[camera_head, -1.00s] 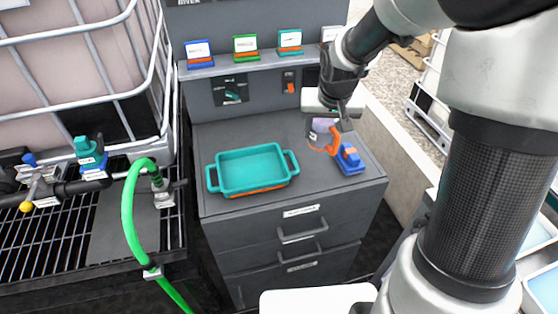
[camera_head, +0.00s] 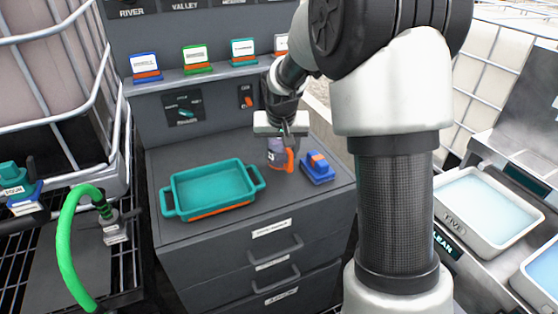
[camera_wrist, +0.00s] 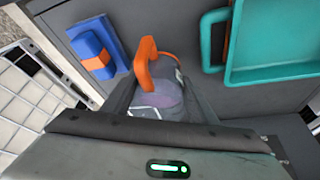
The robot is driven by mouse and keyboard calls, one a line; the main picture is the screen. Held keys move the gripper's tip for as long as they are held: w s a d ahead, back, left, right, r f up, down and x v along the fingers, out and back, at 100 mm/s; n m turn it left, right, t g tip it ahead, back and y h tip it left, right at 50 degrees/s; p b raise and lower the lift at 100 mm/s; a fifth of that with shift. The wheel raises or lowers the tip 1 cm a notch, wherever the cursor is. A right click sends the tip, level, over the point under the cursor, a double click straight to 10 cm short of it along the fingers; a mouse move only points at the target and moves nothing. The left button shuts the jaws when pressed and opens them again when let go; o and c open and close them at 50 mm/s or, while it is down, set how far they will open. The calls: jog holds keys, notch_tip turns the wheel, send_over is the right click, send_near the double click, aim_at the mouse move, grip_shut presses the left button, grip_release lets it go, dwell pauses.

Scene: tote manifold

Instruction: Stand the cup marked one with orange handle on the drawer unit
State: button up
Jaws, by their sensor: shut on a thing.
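The cup (camera_head: 275,154), pale purple and see-through with an orange handle, is in my gripper (camera_head: 283,134) above the right part of the dark grey drawer unit (camera_head: 230,242). In the head view it looks about upright, with its handle toward the front right. The wrist view shows the cup (camera_wrist: 168,97) and its handle between the fingers of my gripper (camera_wrist: 160,108), which is shut on it. I cannot tell whether its base touches the top. The mark on the cup is too small to read.
A teal tray (camera_head: 168,196) stands on the unit to the left of the cup. A blue block with an orange band (camera_head: 318,170) lies close to its right. A shelf (camera_head: 190,76) with several small label stands runs behind. The front strip of the top is clear.

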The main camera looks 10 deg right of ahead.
aim_at(280, 159)
jog(key=shift+f, duration=1.45)
jog(key=shift+f+b, duration=0.15)
jog(key=shift+b, duration=0.15)
jog(key=o, duration=1.4)
jog(key=shift+c, duration=0.2)
